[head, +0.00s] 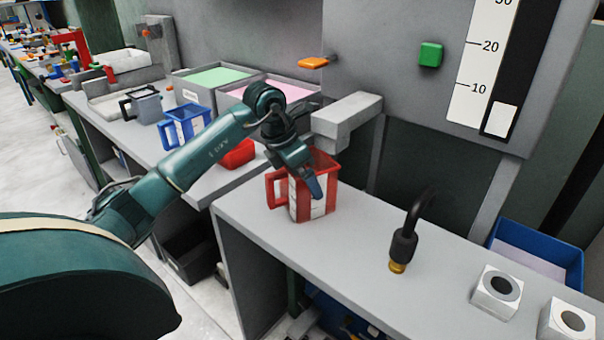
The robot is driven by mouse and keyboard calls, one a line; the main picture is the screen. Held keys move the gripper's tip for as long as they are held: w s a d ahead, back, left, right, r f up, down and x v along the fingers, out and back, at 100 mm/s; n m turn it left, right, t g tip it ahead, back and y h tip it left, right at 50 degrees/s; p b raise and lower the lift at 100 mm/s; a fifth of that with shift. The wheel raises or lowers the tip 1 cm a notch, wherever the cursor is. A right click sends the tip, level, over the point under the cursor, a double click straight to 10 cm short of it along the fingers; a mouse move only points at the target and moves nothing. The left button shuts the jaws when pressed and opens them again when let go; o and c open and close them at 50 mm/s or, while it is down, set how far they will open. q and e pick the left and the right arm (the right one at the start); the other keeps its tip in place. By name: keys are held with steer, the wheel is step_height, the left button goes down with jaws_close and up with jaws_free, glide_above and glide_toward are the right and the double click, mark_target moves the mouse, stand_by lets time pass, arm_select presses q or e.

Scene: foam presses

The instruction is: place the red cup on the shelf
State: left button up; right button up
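The red cup (325,203) is a see-through jug with a handle on its left side and white panels. It stands upright on the near grey worktop (355,238), close to its left end. My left gripper (315,187) reaches down over the cup from above. One blue-tipped finger shows against the cup's near side; the other finger is hidden, so I cannot tell whether the gripper is closed on the wall. My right gripper is out of view. No surface is clearly marked as the shelf.
A grey block (345,119) juts out just behind the cup. A black hooked tool (404,245) and white blocks (496,291) stand to the right. A blue jug (186,127), a grey jug (145,104) and a red object (238,154) are on the left bench.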

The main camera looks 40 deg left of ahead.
arm_select(q)
steer(key=shift+o, duration=0.7)
steer(key=shift+r, duration=0.15)
steer(key=shift+r, duration=0.25)
steer(key=v, duration=1.1)
steer(key=shift+s+r, duration=0.2)
